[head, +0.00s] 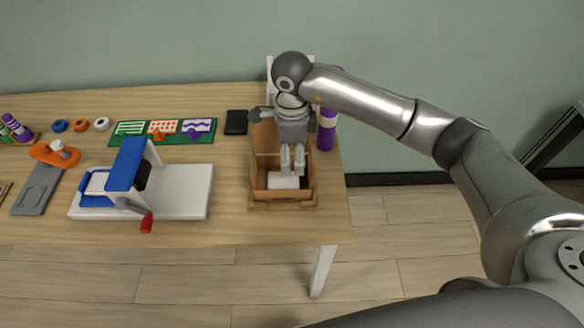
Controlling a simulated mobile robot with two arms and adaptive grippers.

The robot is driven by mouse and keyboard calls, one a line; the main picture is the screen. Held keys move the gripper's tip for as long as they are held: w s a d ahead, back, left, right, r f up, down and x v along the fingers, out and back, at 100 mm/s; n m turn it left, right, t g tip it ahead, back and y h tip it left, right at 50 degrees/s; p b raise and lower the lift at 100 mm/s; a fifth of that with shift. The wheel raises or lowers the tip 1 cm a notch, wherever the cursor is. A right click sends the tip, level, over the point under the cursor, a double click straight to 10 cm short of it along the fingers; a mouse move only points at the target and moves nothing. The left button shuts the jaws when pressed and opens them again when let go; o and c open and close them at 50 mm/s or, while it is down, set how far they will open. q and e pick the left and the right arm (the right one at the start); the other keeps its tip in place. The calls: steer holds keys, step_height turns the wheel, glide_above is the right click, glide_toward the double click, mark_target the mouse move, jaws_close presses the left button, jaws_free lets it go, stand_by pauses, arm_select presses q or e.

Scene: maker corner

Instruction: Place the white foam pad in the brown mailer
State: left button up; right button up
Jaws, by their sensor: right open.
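The brown mailer (256,203) is an open box near the right end of the table. The white foam pad (283,182) lies inside it, toward the front; its back part is hidden behind my fingers. My right gripper (292,168) points down into the box from above, open, with its fingertips just over or at the pad. I cannot tell whether the fingertips touch the pad. My left gripper is not in view.
A purple and white bottle (327,128) stands just right of the box. A black flat item (236,122) lies behind it to the left. A blue and white press with a red handle (130,177) stands left. Stencil cards on a green board (163,131) lie behind the press.

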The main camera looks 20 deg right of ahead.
step_height(320, 180, up, 6)
steer(key=shift+f+b, duration=0.1)
steer(key=shift+b, duration=0.3)
stand_by(0.3)
